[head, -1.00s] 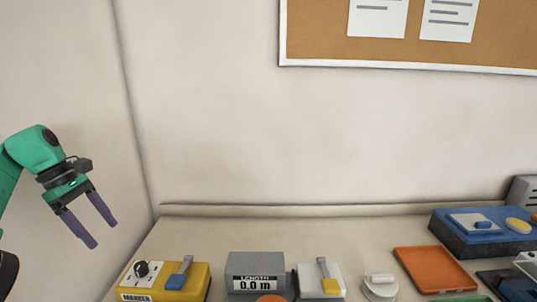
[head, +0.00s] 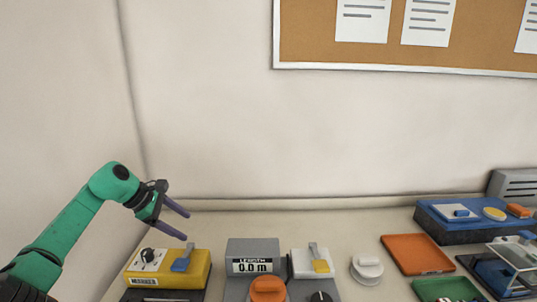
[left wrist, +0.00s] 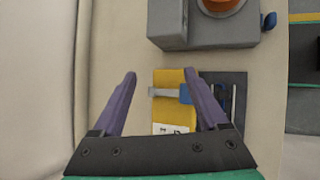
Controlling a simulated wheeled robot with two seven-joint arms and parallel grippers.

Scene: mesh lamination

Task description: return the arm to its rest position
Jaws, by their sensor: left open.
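My left gripper (head: 175,217) is in the left part of the head view, on a green arm that comes in from the lower left. Its two purple fingers are spread and empty, above the back left of the bench. In the left wrist view the fingers (left wrist: 160,100) stand apart, with a yellow box (left wrist: 172,112) seen between and beyond them. The same yellow box (head: 205,268), with a black knob and a blue lever, stands on the bench below and right of the gripper. My right gripper is not in view.
A grey length display (head: 252,252) reading 0.0 m, a white lever box (head: 308,256) and a white round knob (head: 367,268) stand along the bench. Orange (head: 415,252) and green (head: 447,287) trays and a blue box (head: 465,235) are at right. The wall is close behind.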

